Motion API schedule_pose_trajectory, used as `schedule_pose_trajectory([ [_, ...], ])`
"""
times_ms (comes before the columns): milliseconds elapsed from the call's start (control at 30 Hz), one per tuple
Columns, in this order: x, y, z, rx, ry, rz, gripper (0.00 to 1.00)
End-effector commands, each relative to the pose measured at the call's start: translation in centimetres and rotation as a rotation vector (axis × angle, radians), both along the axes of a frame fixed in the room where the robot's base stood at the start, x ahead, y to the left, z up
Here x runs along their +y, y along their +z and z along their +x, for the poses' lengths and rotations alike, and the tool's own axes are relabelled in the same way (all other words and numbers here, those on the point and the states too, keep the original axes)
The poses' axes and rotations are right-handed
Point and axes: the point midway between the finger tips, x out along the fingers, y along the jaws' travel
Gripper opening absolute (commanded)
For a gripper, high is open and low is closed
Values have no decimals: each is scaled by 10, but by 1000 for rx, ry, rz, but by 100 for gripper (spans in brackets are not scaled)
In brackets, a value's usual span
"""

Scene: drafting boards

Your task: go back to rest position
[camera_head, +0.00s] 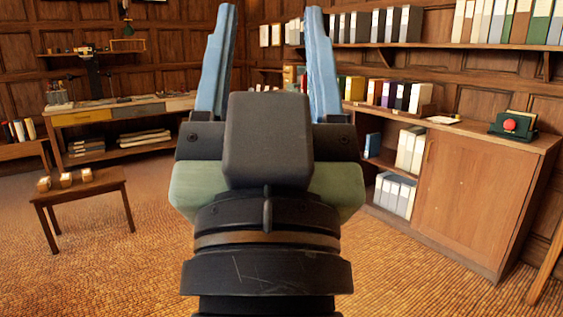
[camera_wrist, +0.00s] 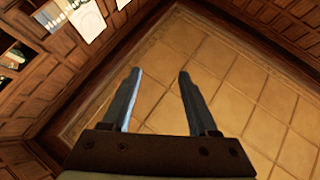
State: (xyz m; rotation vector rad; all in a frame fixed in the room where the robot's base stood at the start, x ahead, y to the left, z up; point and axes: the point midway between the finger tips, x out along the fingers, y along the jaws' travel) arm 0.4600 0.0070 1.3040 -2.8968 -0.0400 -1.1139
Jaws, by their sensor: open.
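My gripper (camera_head: 268,62) is raised in the middle of the head view, its two blue fingers pointing up. The fingers are spread apart with nothing between them. In the wrist view my gripper (camera_wrist: 157,75) also shows open and empty, with a tiled, panelled surface beyond the fingertips. No object touches the fingers in either view. My gripper and wrist hide the middle of the room in the head view.
A small wooden table (camera_head: 88,188) with several small blocks stands at left. A long drafting bench (camera_head: 150,107) runs along the back left. A wooden cabinet (camera_head: 470,195) with binders and a green device with a red knob (camera_head: 510,124) stands at right. Woven floor (camera_head: 120,270) is clear.

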Motion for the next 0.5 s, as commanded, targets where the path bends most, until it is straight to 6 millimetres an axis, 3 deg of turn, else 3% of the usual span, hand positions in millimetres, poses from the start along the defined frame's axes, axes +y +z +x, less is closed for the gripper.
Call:
schedule_pose_trajectory([
  [33, -12, 26, -30, -112, -54, -29, 60],
  [100, -8, 63, -23, -88, -43, -29, 60],
  [500, -7, 184, -20, -80, -39, -26, 60],
])
